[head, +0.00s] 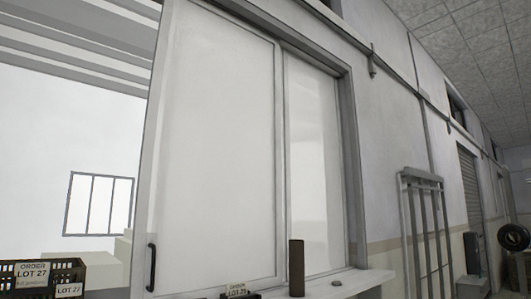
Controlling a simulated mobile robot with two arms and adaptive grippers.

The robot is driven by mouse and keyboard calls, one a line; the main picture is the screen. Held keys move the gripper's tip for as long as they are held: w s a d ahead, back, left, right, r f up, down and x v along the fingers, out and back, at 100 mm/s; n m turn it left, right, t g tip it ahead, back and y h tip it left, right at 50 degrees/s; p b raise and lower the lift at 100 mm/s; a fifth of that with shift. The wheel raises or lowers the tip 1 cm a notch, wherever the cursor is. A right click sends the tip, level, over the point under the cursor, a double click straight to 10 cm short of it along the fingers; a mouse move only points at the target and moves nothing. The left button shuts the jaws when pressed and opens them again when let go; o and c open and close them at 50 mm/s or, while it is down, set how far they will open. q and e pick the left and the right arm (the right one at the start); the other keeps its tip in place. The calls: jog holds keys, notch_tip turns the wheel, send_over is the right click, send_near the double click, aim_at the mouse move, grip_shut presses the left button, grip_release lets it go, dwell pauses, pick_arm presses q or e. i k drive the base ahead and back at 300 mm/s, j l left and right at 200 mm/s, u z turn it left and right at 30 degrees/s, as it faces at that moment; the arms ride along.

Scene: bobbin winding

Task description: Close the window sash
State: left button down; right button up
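The window sash (215,150) is a tall pale panel in a light grey frame, left of centre in the head view. A dark vertical pull handle (151,266) sits low on its left edge. A second, narrower pale pane (313,160) stands to its right, inside the grey window frame (350,150). Left of the sash edge the view runs on to a bright area with beams and a barred window (98,204); I cannot tell whether this is seen through an opening. Neither of my grippers is in view.
A dark crate with LOT 27 labels (70,273) is at lower left. A metal rack (424,225) leans against the right wall; a tyre (513,237) is farther right.

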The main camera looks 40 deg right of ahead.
aim_at(215, 200)
jog(key=j+z, duration=0.1)
jog(key=z, duration=0.25)
jog(key=k+z, duration=0.15)
jog(key=z, duration=0.2)
jog(key=j+z, duration=0.1)
jog(key=z, duration=0.25)
jog(key=i+j, duration=0.1)
jog(key=i+l+u, duration=0.15)
jog(key=i, duration=0.35)
jog(key=i+l+u, duration=0.15)
jog(key=i, duration=0.35)
jog(key=i+l+u, duration=0.15)
jog(key=i, duration=0.35)
jog(key=l, duration=0.1)
